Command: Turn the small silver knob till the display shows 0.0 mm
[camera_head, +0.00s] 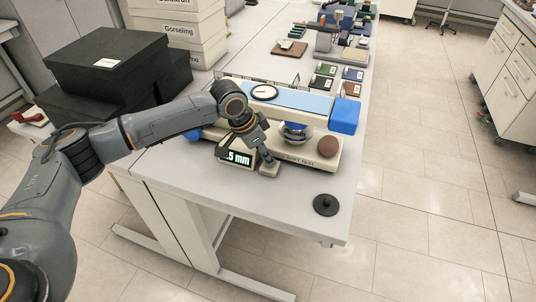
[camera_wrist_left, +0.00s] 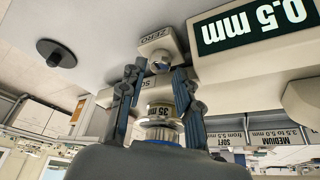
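The small silver knob (camera_wrist_left: 160,62) sits on the block marked ZERO (camera_wrist_left: 154,42). My left gripper (camera_head: 264,155) points down at that block from above. In the left wrist view its fingers (camera_wrist_left: 159,72) are apart, one on each side of the knob, with visible gaps; I cannot tell any contact. My right gripper is not in view.
A larger silver part marked 35 mm (camera_wrist_left: 160,112) shows between the fingers in the left wrist view. A black disc (camera_head: 326,204) lies on the table's front right corner. Black boxes (camera_head: 110,65) stand at left. A blue block (camera_head: 345,115) is at the device's right end.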

